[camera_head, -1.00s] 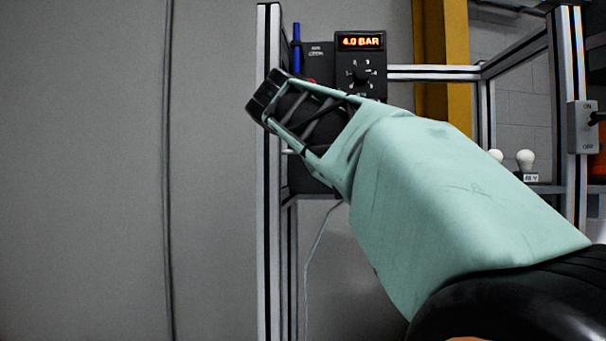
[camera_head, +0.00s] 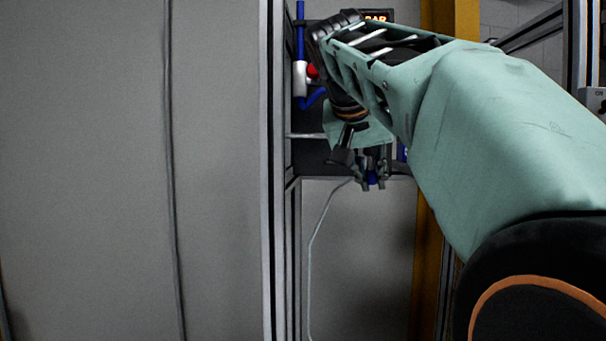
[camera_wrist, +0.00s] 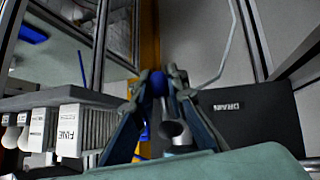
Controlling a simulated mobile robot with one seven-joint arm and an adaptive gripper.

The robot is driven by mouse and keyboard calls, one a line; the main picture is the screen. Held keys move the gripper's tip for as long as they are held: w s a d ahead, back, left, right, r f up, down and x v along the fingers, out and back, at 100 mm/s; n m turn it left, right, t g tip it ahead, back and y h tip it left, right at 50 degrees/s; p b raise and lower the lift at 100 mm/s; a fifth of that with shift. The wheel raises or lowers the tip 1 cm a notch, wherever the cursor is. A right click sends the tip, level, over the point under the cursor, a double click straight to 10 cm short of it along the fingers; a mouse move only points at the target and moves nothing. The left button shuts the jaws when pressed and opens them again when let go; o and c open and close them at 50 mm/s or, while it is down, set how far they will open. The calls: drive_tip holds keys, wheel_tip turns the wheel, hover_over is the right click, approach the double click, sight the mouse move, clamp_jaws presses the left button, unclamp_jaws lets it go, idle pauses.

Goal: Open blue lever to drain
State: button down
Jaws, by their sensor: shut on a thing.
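The blue lever (camera_head: 372,178) shows as a small blue tip between my gripper's fingers, below the dark panel's lower part. In the wrist view the round blue lever end (camera_wrist: 159,82) sits between the two fingertips. My gripper (camera_head: 368,183) points down and is shut on the lever; it also shows in the wrist view (camera_wrist: 160,80). A white "DRAIN" label (camera_wrist: 228,106) is on the dark panel (camera_wrist: 262,120) beside the lever. My arm and fingers hide most of the lever and its valve.
A white fitting (camera_head: 301,78) with a red part and blue tubing is on the panel's left. A metal frame post (camera_head: 278,200) stands left of it. A display is mostly hidden by my arm. A thin tube (camera_head: 315,240) hangs below.

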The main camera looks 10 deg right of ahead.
idle(0.3)
drive_tip(key=c, duration=1.9)
unclamp_jaws()
drive_tip(key=v, duration=1.2)
